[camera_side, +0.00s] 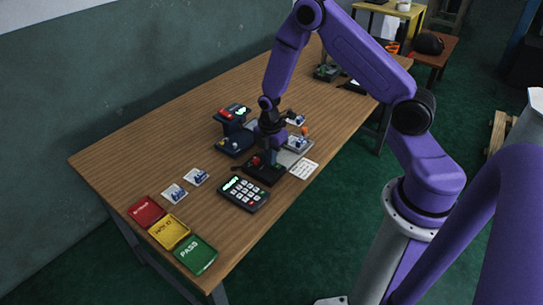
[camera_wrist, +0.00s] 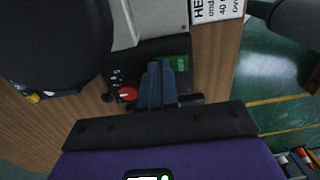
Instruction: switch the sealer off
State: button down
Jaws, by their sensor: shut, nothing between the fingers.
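The sealer's dark control box (camera_side: 262,176) appears to be the low black unit near the table's front edge. A red knob (camera_side: 256,160) stands on its left part, and a green patch is at its right. In the wrist view the red knob (camera_wrist: 128,93) has a white mark, and the green label (camera_wrist: 180,63) lies on the box's far side. My gripper (camera_side: 271,160) is shut and empty, pointing down over the box between knob and label. It also shows in the wrist view (camera_wrist: 155,70). The fingers hide the box's middle; I cannot tell whether they touch it or how any switch there stands.
A grey plate (camera_side: 299,144) and a white printed card (camera_side: 303,169) lie beside the box. A black keypad (camera_side: 243,193) stands in front-left. Red, yellow and green trays (camera_side: 196,253) sit at the left end.

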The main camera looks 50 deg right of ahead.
jog(key=shift+s, duration=0.15)
jog(key=shift+s+r, duration=0.2)
jog(key=shift+s, duration=0.45)
jog(key=shift+r, duration=0.15)
notch_tip(320, 180, up, 14)
jog(key=w, duration=0.2)
jog(key=shift+f, duration=0.2)
